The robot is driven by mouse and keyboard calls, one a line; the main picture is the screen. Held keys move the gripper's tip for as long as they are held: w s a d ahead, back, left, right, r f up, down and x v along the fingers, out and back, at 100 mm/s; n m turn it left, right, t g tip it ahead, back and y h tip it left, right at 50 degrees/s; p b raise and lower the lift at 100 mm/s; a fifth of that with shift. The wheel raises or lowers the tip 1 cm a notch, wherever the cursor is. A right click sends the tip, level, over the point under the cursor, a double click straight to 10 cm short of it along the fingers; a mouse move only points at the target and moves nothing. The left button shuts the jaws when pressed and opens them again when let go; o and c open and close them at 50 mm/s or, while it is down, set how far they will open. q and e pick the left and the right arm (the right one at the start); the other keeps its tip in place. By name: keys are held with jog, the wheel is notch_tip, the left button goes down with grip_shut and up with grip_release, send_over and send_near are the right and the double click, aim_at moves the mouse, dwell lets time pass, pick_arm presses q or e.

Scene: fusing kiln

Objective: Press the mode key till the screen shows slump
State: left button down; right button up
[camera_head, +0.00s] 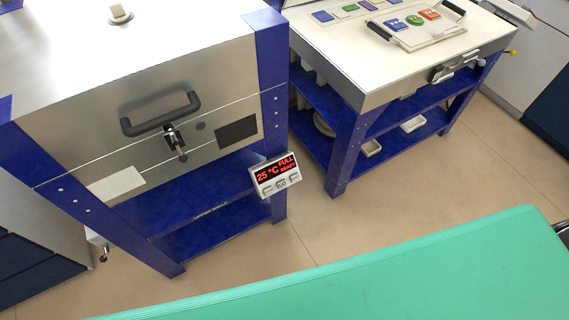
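The kiln's control box (275,175) is a small white unit at the front right corner of the blue-framed kiln (150,100). Its black screen (275,168) shows red text reading 25 °C, FULL and READY. Under the screen is a row of three small grey keys (281,184). Their labels are too small to read, so I cannot tell which is the mode key. Nothing touches or covers the keys. Neither of my grippers can be made out in this view.
The kiln's steel front has a black handle (161,114) and a latch. Right of it stands a blue-legged table (345,75) bearing coloured tiles and a handled board (440,38). A green surface (400,270) fills the bottom right. Tan floor (370,205) lies between.

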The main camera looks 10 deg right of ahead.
jog(key=shift+c, duration=0.5)
grip_shut()
dwell(1.4)
